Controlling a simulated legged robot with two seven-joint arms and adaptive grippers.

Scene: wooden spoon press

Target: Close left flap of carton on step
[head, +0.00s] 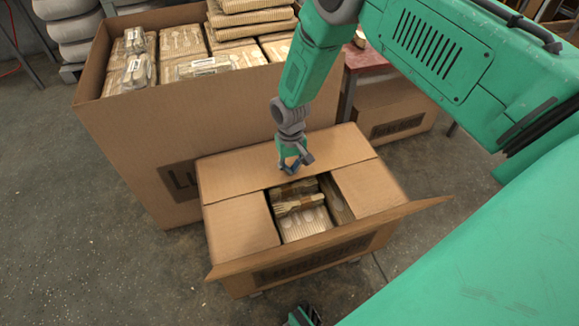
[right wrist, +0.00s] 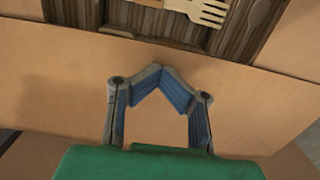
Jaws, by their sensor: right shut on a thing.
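The open carton (head: 232,283) stands low in the middle of the head view. Its left flap (head: 243,222) and right flap (head: 368,186) lie folded inward, and the wide far flap (head: 235,178) also lies over the top. The near flap (head: 320,245) sticks outward. Wooden cutlery bundles (head: 303,215) show in the opening. My right gripper (head: 292,168) is at the inner edge of the far flap. In the right wrist view its fingertips (right wrist: 160,70) come together over the cardboard; the exact contact is hidden. A small green and dark part, perhaps my left gripper (head: 303,316), shows at the bottom edge.
A larger carton (head: 140,150) full of packed wooden cutlery stands directly behind on the left. Another carton (head: 398,115) is behind on the right, by a red-topped table (head: 366,60). White sacks (head: 75,30) are stacked at the upper left. Concrete floor is clear at the lower left.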

